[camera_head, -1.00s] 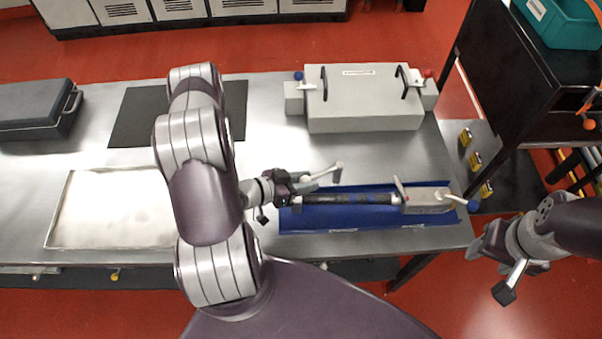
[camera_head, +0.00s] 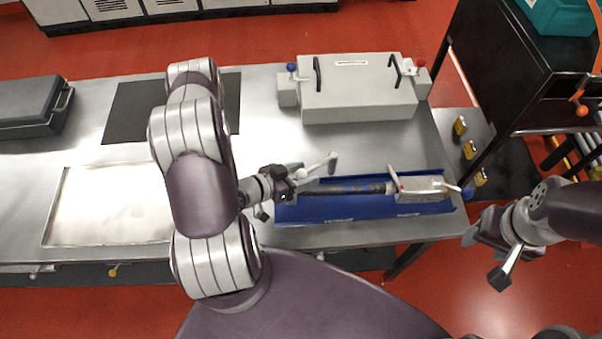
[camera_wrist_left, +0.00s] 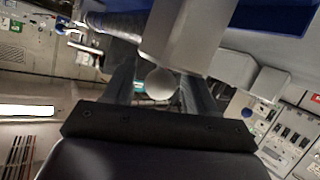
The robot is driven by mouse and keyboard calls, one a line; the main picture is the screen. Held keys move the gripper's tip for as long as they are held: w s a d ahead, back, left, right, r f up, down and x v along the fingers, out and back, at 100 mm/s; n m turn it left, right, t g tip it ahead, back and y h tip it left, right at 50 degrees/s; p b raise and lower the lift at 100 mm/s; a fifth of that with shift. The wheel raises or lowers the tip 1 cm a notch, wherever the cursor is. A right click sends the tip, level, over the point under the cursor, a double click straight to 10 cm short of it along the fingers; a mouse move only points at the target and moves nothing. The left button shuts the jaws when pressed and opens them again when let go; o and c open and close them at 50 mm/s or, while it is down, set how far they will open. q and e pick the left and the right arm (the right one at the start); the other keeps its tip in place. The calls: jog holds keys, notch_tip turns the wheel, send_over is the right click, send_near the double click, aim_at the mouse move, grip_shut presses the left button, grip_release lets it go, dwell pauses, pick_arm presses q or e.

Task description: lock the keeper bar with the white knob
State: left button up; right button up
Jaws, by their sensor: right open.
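The white knob (camera_wrist_left: 161,83) is a smooth ball between the two fingers of my left gripper (camera_wrist_left: 163,92) in the left wrist view. Whether the fingers press on it is unclear. In the head view my left gripper (camera_head: 294,172) is at the left end of the blue tray (camera_head: 340,207), beside a pale lever (camera_head: 324,162) that rises to the right. A dark rod (camera_head: 355,188) lies along the tray, towards a light grey block (camera_head: 423,189) at the right. The keeper bar cannot be told apart clearly. My right gripper (camera_head: 480,231) is open and empty, right of the table.
A grey box (camera_head: 355,88) with black handles and blue and red knobs stands behind the tray. A dark case (camera_head: 32,105) is at the far left. A black cart (camera_head: 520,80) stands at the right. The metal table between box and tray is clear.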

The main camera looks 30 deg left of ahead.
pick_arm(q)
jog(key=b+v, duration=0.2)
jog(key=v, duration=1)
jog(key=shift+s, duration=0.3)
jog(key=shift+a+r, duration=0.15)
